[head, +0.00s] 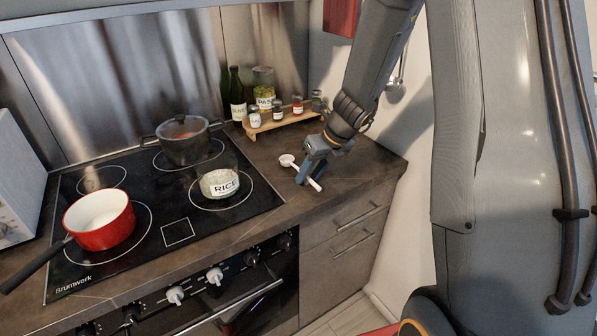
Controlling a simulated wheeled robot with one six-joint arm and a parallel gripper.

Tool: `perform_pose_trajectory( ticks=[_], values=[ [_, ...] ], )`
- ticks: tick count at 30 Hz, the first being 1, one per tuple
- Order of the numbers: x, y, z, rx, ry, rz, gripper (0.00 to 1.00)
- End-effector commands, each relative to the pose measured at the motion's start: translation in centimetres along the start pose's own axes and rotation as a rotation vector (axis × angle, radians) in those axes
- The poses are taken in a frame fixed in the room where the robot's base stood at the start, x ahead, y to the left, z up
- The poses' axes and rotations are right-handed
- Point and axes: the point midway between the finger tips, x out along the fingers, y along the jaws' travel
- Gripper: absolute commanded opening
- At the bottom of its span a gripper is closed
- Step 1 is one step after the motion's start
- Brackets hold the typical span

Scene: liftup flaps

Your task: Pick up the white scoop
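The white scoop (287,160) lies on the dark countertop to the right of the cooktop. Its round bowl shows to the left of my gripper (311,175), and the end of its handle shows at the lower right. My gripper points down over the handle. Its two fingers look apart, one on each side of the handle. They hide the middle of the handle, and contact with it cannot be made out.
A wooden rack (282,121) with several jars stands behind the scoop. A glass rice jar (220,183), a red saucepan (100,220) and a dark lidded pot (184,140) stand on the black cooktop (150,247). The counter's right end (385,163) is bare.

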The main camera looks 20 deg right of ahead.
Motion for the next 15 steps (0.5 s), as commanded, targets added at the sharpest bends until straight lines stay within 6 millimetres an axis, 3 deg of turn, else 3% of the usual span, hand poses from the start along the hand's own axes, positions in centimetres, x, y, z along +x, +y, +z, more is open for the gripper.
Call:
perform_pose_trajectory(
  ticks=[1,7,15],
  values=[
    [-0.02,-0.01,0.00,0.000,0.000,0.000,0.31],
    [-0.03,-0.01,-0.01,0.000,0.000,0.000,0.00],
    [-0.06,-0.01,0.00,0.000,0.000,0.000,0.00]
  ],
)
